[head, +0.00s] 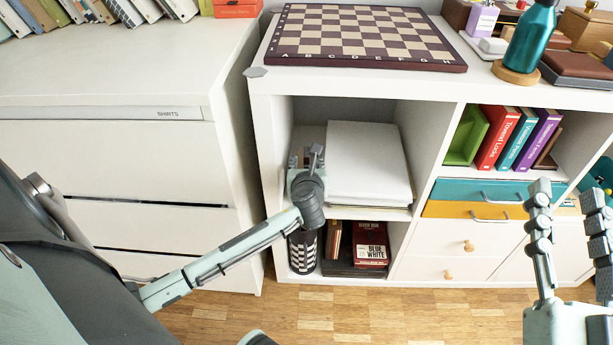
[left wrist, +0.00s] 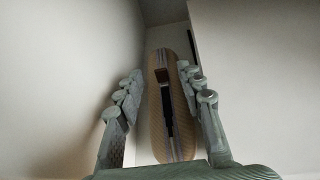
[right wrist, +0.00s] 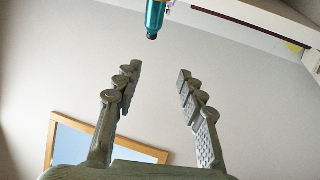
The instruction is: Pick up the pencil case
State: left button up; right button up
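The pencil case appears to be the long, tan, rounded thing (left wrist: 158,125) with a dark slot or zip along it, standing between the fingers in the left wrist view. My left gripper (head: 306,157) reaches into the upper left compartment of the white shelf unit (head: 262,130). Its fingers are open on either side of the case, with a visible gap on the left; contact on the right is unclear. In the head view the case is hidden behind the gripper. My right gripper (head: 566,196) is open and empty at the right; its spread fingers show in the right wrist view (right wrist: 159,72).
A white stack (head: 368,160) fills the compartment right beside my left gripper. Below are a checkered cylinder (head: 303,255) and boxes (head: 371,245). A chessboard (head: 362,38) and a teal bottle (head: 531,38) stand on top. A white dresser (head: 120,165) is at left.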

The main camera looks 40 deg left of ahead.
aim_at(306, 159)
pick_arm(q)
jog(key=shift+b+x, duration=0.35)
jog(key=shift+x, duration=1.3)
pick_arm(e)
jog(key=shift+s+d+r+t, duration=0.1)
jog(key=shift+s+r+t, duration=0.1)
jog(key=shift+r+t, duration=0.45)
jog(key=shift+s+d+r+t, duration=0.1)
jog(key=shift+s+r+t, duration=0.1)
jog(key=shift+r+t, duration=0.4)
pick_arm(q)
jog(key=shift+f, duration=0.1)
jog(key=shift+d, duration=0.1)
grip_shut()
